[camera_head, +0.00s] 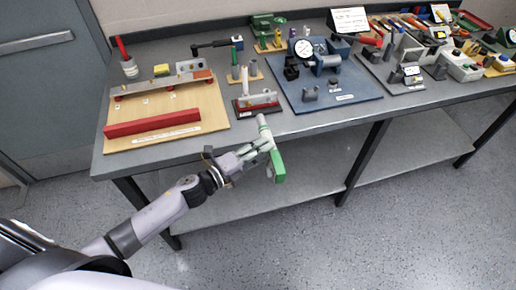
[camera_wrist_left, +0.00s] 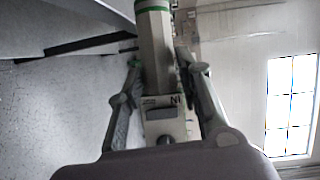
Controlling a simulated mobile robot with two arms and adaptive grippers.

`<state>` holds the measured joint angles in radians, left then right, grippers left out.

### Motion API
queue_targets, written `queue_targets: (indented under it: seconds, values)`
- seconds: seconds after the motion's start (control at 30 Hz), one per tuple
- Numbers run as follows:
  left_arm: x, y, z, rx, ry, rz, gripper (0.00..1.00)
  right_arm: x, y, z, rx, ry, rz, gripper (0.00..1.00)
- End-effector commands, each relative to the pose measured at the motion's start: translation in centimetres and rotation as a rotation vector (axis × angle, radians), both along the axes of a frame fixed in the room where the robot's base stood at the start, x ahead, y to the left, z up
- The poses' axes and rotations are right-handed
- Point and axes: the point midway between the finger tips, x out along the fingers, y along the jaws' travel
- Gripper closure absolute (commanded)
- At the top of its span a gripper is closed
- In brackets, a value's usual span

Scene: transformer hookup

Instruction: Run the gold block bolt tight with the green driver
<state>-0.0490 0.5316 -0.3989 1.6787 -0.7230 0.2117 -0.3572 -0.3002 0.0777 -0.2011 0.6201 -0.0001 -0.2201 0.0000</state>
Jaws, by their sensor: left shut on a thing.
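The driver (camera_head: 279,167) has a pale body and a green block at its lower end. In the head view it is held in front of the bench's front edge, with its pale end up near the edge. My left gripper (camera_head: 266,145) is shut on it. In the left wrist view the driver's grey-white body (camera_wrist_left: 156,60) lies between the two fingers of my left gripper (camera_wrist_left: 158,75), with green trim at the top. I cannot make out the gold block or its bolt among the small parts on the bench. My right gripper is not in view.
The grey bench (camera_head: 300,128) holds a wooden board (camera_head: 215,115) with a red bar (camera_head: 152,123) at left. A small red-based fixture (camera_head: 257,104) stands near the driver, and a blue plate (camera_head: 350,95) with a gauge is right of it. The right end is crowded.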

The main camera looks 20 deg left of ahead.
Motion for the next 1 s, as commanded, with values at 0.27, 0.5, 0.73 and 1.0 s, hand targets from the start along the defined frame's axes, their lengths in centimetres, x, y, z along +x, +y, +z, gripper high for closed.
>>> queue_targets:
  seconds: [0.27,0.5,0.73,1.0]
  values:
    - [0.1,1.2,-0.3,-0.017,-0.015,0.045,1.00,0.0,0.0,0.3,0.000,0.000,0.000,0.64]
    - [0.1,1.1,-0.2,-0.018,-0.014,0.045,1.00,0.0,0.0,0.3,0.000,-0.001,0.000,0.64]
    - [0.4,1.6,-0.3,-0.035,0.008,0.048,1.00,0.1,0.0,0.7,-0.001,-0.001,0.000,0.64]
    - [2.4,3.0,-0.3,-0.034,0.007,0.048,1.00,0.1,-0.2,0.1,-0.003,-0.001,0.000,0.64]
